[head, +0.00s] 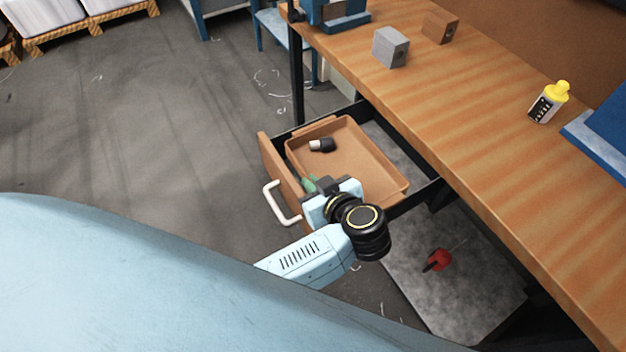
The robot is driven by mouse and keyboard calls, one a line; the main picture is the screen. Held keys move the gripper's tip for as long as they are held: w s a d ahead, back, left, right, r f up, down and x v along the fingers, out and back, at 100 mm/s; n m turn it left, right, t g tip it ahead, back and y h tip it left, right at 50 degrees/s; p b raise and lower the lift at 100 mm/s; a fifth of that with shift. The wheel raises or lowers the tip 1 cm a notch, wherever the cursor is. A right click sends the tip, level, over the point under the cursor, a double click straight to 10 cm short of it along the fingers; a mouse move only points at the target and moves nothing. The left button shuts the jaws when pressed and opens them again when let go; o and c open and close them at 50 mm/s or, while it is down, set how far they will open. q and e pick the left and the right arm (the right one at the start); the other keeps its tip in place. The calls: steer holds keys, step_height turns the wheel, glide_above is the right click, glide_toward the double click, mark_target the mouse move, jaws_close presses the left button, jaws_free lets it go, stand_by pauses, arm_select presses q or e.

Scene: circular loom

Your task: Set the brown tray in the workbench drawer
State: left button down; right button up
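The brown tray (362,158) is in the open workbench drawer (395,150), close behind the drawer's wooden front. I cannot tell whether it rests fully on the drawer floor. A small black and white item (322,145) lies in the tray, and a greenish item (309,184) shows at its near side, partly hidden. My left gripper (322,187) is at the tray's near edge, pointing down into or against it. My wrist hides the fingertips, so I cannot see whether they grip the rim. My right gripper is out of view.
The drawer's white handle (279,204) is left of my wrist. The wooden workbench top (480,130) holds a grey block (390,47), a brown block (440,27) and a yellow-capped bottle (549,102). A red item (438,260) lies on a grey lower surface. Floor left of the drawer is clear.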

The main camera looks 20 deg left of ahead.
arm_select(q)
steer(key=c, duration=1.6)
jaws_free()
steer(key=shift+r, duration=0.5)
steer(key=p+v, duration=0.1)
steer(key=v, duration=1.1)
steer(key=shift+d+f, duration=0.1)
